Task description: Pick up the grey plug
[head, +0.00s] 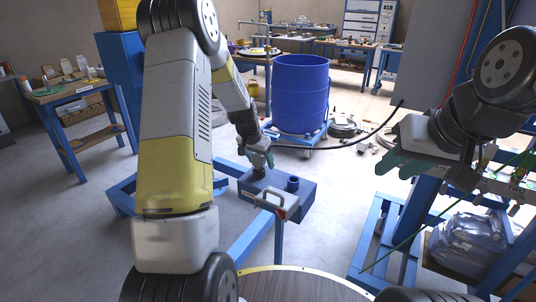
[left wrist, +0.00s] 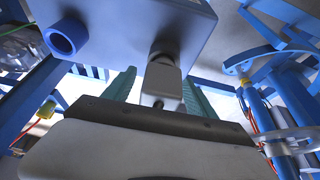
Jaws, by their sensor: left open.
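My left gripper (left wrist: 158,95) is open, with one teal finger on each side of the plug. I cannot tell whether the fingers touch it. In the head view my left gripper (head: 260,160) is at the top of the blue box (head: 297,187), and the plug is not clearly visible there. My right gripper (head: 398,165) hangs at the right, away from the box; its finger gap is unclear.
A black cable (head: 340,146) arches right from near my left gripper. The box carries a short blue tube (head: 293,183) and a grey-handled panel (head: 277,203). A blue drum (head: 300,95) stands behind. A blue frame with a clear bag (head: 470,245) is at right.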

